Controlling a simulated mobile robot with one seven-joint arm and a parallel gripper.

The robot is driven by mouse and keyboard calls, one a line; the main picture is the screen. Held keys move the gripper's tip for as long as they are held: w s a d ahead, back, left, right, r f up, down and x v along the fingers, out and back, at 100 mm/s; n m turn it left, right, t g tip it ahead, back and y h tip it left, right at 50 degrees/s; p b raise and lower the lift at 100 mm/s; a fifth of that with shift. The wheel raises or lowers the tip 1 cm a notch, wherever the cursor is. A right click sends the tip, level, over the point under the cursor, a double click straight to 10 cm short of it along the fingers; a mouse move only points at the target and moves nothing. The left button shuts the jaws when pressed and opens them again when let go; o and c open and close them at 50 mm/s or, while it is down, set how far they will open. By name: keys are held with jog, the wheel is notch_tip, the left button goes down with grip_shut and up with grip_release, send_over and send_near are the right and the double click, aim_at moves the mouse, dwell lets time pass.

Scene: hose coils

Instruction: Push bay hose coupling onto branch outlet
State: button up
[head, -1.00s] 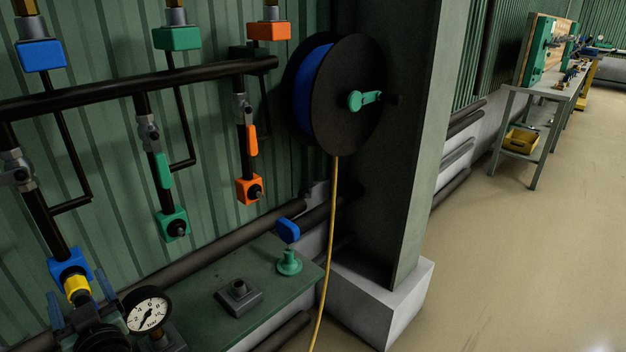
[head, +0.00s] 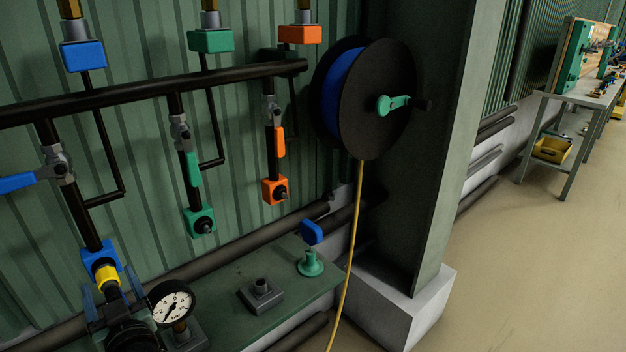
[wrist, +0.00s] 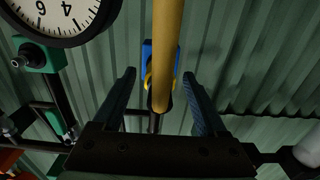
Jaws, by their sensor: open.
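The branch outlet with the blue block (head: 100,257) hangs at the lower left of the head view, below a blue-handled valve. The yellow coupling (head: 106,275) sits against the block's lower end; I cannot tell how firmly it is seated. In the wrist view the yellow hose (wrist: 168,45) runs down the picture between my fingers, in front of the blue block (wrist: 174,60) and a yellow ring (wrist: 148,82). My gripper (wrist: 160,98) is open, with a finger on each side of the hose and gaps between. My gripper (head: 112,290) is just below the coupling in the head view.
A pressure gauge (head: 171,303) stands close right of my gripper. Green (head: 200,222) and orange (head: 275,190) outlets hang to the right. A hose reel (head: 375,98) lets its yellow hose (head: 350,255) hang down past the green shelf (head: 235,285). Open floor lies beyond the column.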

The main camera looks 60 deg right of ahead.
jog(key=shift+p+v, duration=1.2)
jog(key=shift+v, duration=0.5)
jog(key=shift+s, duration=0.1)
jog(key=v, duration=1.3)
jog(key=shift+p, duration=0.35)
